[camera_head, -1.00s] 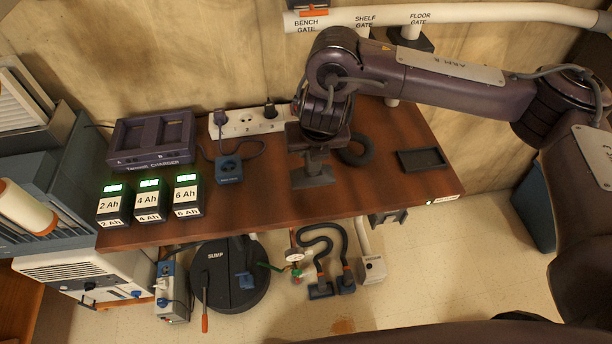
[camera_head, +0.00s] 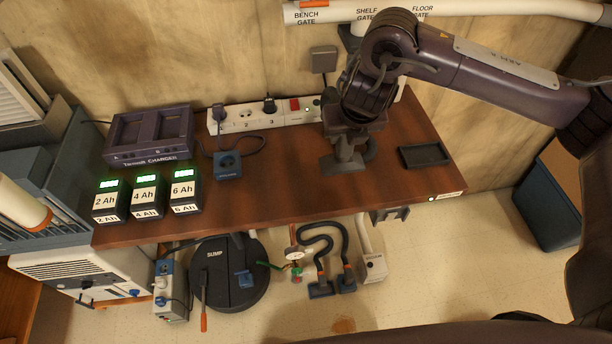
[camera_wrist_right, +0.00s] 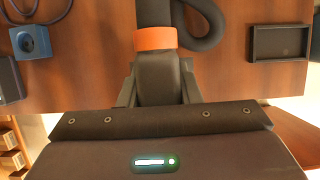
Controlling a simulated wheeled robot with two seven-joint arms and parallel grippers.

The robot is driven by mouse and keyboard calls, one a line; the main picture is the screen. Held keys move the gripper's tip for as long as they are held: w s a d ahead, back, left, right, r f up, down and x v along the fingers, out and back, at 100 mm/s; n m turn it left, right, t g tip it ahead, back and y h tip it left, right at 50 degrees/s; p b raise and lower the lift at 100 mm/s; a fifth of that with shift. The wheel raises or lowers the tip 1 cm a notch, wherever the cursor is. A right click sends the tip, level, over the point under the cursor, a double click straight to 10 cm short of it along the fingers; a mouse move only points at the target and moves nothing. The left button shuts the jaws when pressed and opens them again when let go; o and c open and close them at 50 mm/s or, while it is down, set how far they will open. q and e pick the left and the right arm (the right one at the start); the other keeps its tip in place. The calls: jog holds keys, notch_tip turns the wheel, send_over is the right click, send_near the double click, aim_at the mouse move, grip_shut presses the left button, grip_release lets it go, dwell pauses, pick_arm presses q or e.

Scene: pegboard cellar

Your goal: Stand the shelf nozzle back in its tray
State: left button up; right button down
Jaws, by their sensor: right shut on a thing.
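The shelf nozzle (camera_head: 342,166) is a dark piece with a flat, wide end. In the right wrist view the nozzle (camera_wrist_right: 157,80) shows between the fingers, with an orange collar and dark hose beyond. My right gripper (camera_head: 347,144) is shut on it over the middle-right of the bench; the wrist view shows the gripper (camera_wrist_right: 158,90) too. Whether the nozzle touches the bench is unclear. The tray (camera_head: 424,155) is a shallow black rectangle, empty, to the right of the gripper; it also shows in the wrist view (camera_wrist_right: 279,57). My left gripper is out of view.
Three labelled batteries (camera_head: 146,195), a charger (camera_head: 150,135) and a blue plug box (camera_head: 228,165) occupy the left of the bench (camera_head: 270,200). A power strip (camera_head: 240,119) lies along the back. Bare wood separates the gripper from the tray.

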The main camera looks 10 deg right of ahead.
jog(key=w+d+b, duration=0.2)
jog(key=d, duration=1)
jog(key=w+d+b, duration=0.2)
jog(key=d, duration=1)
jog(key=shift+r, duration=0.15)
dwell(1.1)
notch_tip(320, 180, down, 3)
jog(key=shift+b, duration=0.7)
jog(key=shift+p, duration=0.65)
dwell(1.6)
jog(key=shift+f, duration=0.45)
dwell(0.8)
